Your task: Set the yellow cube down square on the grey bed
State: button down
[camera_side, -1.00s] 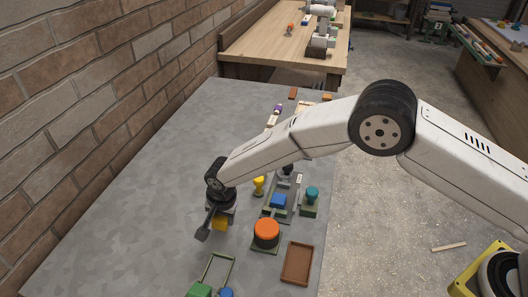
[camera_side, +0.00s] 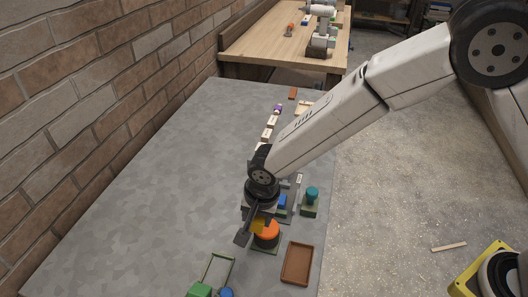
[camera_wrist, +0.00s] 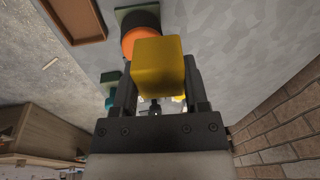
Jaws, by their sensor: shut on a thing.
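My gripper (camera_side: 254,230) is shut on the yellow cube (camera_side: 257,226), whose wide face fills the middle of the wrist view (camera_wrist: 158,68). The cube is held in the air, close to the orange button (camera_side: 267,235) in the side view. I cannot tell the height gap between them. Behind the gripper is a low fixture with a grey surface (camera_side: 294,188), perhaps the grey bed, carrying a blue block (camera_side: 282,201). My gripper and wrist hide much of this fixture.
A teal knob on a green base (camera_side: 312,194) stands right of the fixture. A brown tray (camera_side: 297,264), a green-rimmed frame (camera_side: 217,270) and a green block (camera_side: 199,291) are at the front. The grey table's left side (camera_side: 150,200) is clear, beside a brick wall.

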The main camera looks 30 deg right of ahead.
jog(key=shift+s+d+r, duration=0.3)
jog(key=shift+s, duration=0.25)
jog(key=shift+s+d+r, duration=0.25)
jog(key=shift+s, duration=0.25)
jog(key=shift+d, duration=0.15)
jog(key=w+d+g+h, duration=0.1)
jog(key=d, duration=1.5)
jog(key=shift+w+d+r+m, duration=0.3)
jog(key=shift+d+r+m, duration=0.05)
jog(key=shift+m, duration=0.05)
send_over(287, 192)
jog(key=s+a, duration=0.1)
jog(key=s, duration=0.1)
jog(key=f, duration=0.8)
jog(key=shift+w+a+f, duration=0.1)
jog(key=shift+w+a, duration=0.1)
jog(key=shift+w, duration=0.05)
jog(key=shift+w+a+f, duration=0.1)
jog(key=shift+w+f, duration=0.45)
jog(key=shift+f, duration=0.05)
